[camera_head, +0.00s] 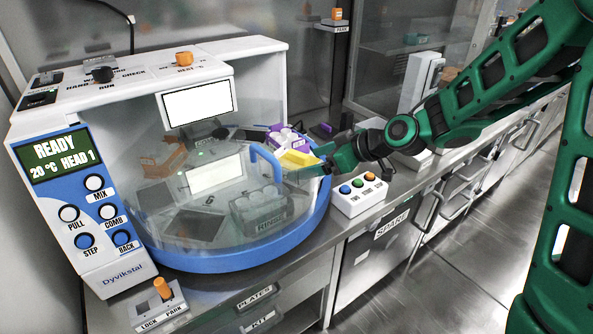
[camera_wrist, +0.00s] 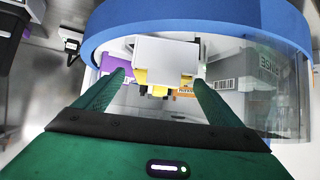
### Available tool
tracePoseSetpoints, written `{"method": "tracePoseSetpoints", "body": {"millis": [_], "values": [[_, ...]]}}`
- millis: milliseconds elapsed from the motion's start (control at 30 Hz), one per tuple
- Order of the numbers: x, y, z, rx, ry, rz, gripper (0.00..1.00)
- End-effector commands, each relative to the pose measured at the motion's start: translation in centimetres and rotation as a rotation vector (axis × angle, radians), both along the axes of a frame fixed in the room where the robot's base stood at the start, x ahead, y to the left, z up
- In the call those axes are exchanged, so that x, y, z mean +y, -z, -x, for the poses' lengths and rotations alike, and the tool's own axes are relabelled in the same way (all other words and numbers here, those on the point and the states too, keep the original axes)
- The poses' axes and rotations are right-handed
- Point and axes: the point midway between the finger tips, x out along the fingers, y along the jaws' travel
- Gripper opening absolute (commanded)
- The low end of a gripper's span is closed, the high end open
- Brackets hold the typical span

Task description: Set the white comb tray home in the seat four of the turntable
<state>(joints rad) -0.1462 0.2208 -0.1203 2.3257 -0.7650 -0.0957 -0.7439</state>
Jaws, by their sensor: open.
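My gripper (camera_head: 312,168) reaches over the right edge of the turntable (camera_head: 309,222). In the wrist view my gripper (camera_wrist: 159,79) is open, its two green fingers apart. A white block-like piece (camera_wrist: 166,57), likely the white comb tray, shows between and beyond the fingertips. Yellow parts (camera_wrist: 141,77) show at its near edge. I cannot tell whether either finger touches it. In the head view a yellow piece (camera_head: 299,158) lies at the fingertips, beside a purple holder (camera_head: 276,135) with white items.
A clear cover with a blue handle (camera_head: 264,160) stands around the turntable. A grey rack (camera_head: 260,212) with round-topped items sits near its front. A button box (camera_head: 359,194) stands on the bench just right of the turntable. The machine's display (camera_head: 55,155) reads READY.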

Motion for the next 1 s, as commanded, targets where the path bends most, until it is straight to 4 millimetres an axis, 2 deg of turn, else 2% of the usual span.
{"method": "tracePoseSetpoints", "body": {"millis": [400, 633, 800, 833, 900, 1000], "values": [[3.5, 2.5, -2.1, 0.001, -0.002, 0.001, 0.89], [3.6, 2.5, -2.2, 0.001, 0.0, 0.001, 0.89], [3.5, 2.5, -2.2, 0.001, 0.0, 0.001, 0.48], [3.5, 2.5, -2.2, 0.001, 0.0, 0.001, 0.44], [3.5, 2.5, -2.2, 0.0, 0.0, 0.0, 0.4], [3.5, 2.5, -2.2, 0.0, 0.0, 0.0, 0.4]]}}
